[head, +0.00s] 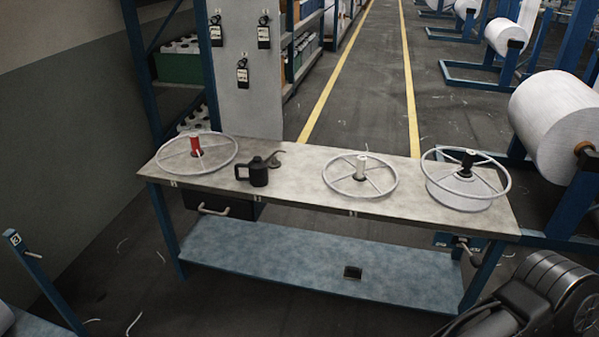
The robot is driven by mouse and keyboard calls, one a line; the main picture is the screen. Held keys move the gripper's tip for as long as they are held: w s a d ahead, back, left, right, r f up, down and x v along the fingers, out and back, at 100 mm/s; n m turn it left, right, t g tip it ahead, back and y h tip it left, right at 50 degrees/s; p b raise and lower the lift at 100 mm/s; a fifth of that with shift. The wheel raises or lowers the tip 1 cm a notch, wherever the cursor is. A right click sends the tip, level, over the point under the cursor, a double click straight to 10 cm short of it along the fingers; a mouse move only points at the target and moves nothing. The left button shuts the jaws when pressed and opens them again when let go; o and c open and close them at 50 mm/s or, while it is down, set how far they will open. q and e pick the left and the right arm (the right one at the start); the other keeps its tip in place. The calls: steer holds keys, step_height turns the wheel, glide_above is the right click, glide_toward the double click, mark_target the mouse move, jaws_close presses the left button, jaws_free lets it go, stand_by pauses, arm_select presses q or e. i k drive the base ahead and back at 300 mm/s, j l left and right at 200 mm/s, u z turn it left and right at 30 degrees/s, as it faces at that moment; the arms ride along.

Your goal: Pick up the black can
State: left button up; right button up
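The black can (258,174) stands upright on the workbench top (305,185), left of the middle. It has a handle on its left side and a thin curved spout that points right. Nothing touches it from above.
A wheel with a red hub (196,146) lies left of the can. A wheel with a white hub (361,168) and one with a black hub (467,160) lie to its right. The blue lower shelf (290,258) holds a small black box (353,272). A dark ribbed shape fills the lower right corner.

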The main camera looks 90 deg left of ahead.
mark_target(257, 167)
steer(key=u, duration=2.3)
steer(key=i+j, duration=0.1)
steer(key=i, duration=0.9)
